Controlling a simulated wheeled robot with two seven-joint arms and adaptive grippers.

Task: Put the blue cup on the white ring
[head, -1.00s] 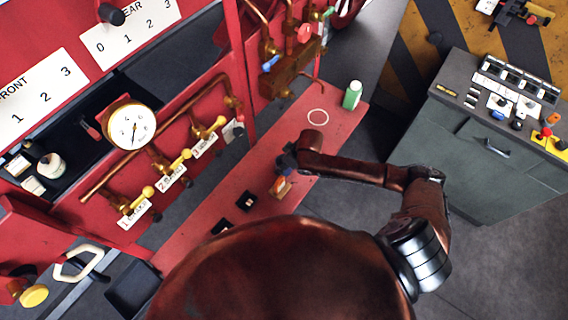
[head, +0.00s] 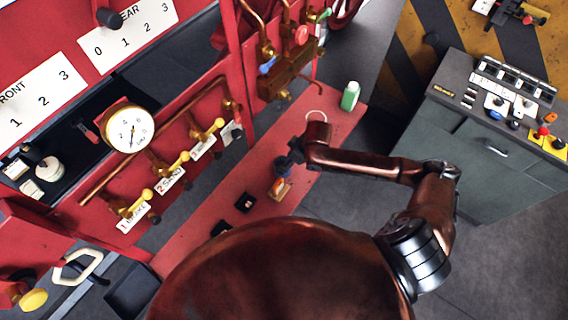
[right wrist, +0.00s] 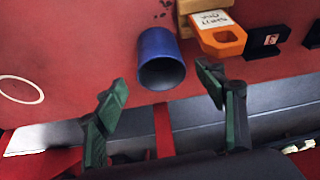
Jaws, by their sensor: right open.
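The blue cup (right wrist: 160,58) stands on the red bench in the right wrist view, its open mouth toward the camera. My right gripper (right wrist: 163,82) is open, its two green-padded fingers apart on either side of the cup's near end, with nothing held. In the head view the right gripper (head: 290,160) is small and dark at the end of the arm, and the cup (head: 281,169) shows partly beside it. The white ring (right wrist: 21,90) lies flat and empty on the bench, left of the cup; in the head view the ring (head: 316,115) is partly covered by my wrist. My left gripper is out of view.
An orange-tagged piece (right wrist: 219,38) and a black block (right wrist: 268,42) sit right of the cup. A green bottle (head: 350,96) stands near the ring at the bench's far end. Pipes and yellow-handled valves (head: 180,163) line the wall. The bench between cup and ring is clear.

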